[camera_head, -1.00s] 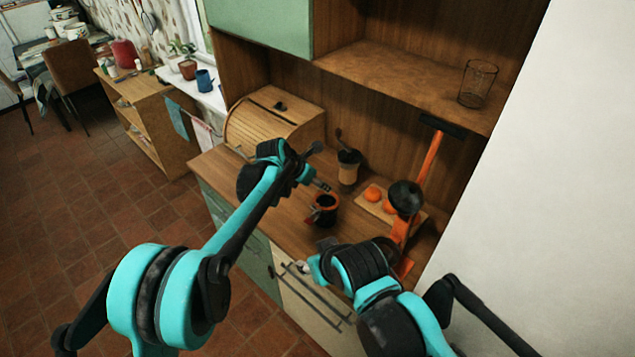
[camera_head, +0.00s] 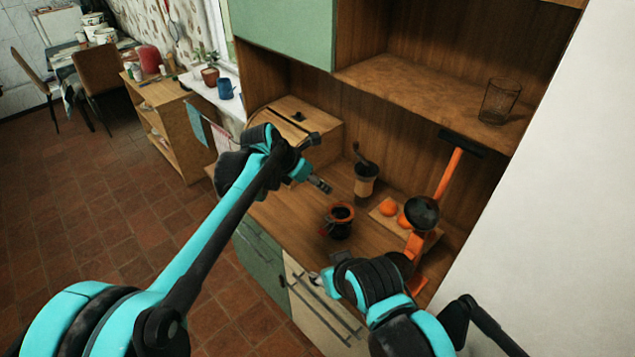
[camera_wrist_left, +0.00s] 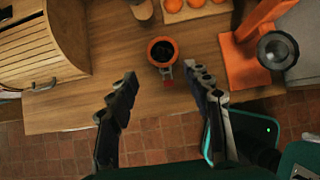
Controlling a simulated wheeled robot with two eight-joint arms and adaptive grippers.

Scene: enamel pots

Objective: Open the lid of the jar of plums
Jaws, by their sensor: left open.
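The jar of plums (camera_head: 339,222) is a small dark jar with an orange-red ring at its top, upright on the wooden counter. In the left wrist view the jar (camera_wrist_left: 163,51) is seen from above, with a red-tipped clasp on its near side. I cannot tell whether its lid is closed. My left gripper (camera_head: 318,162) is open and empty, above and left of the jar. In the left wrist view its fingers (camera_wrist_left: 163,78) are spread, with the jar beyond and between them, untouched. My right gripper (camera_head: 322,281) is near the counter's front edge; its fingers are unclear.
A coffee grinder (camera_head: 366,182) stands behind the jar. Oranges (camera_head: 388,206) lie on a cutting board (camera_head: 383,222) to the right, beside an orange juicer press (camera_head: 446,175). A wooden bread box (camera_head: 313,122) stands at the back left. Counter (camera_wrist_left: 105,70) left of the jar is clear.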

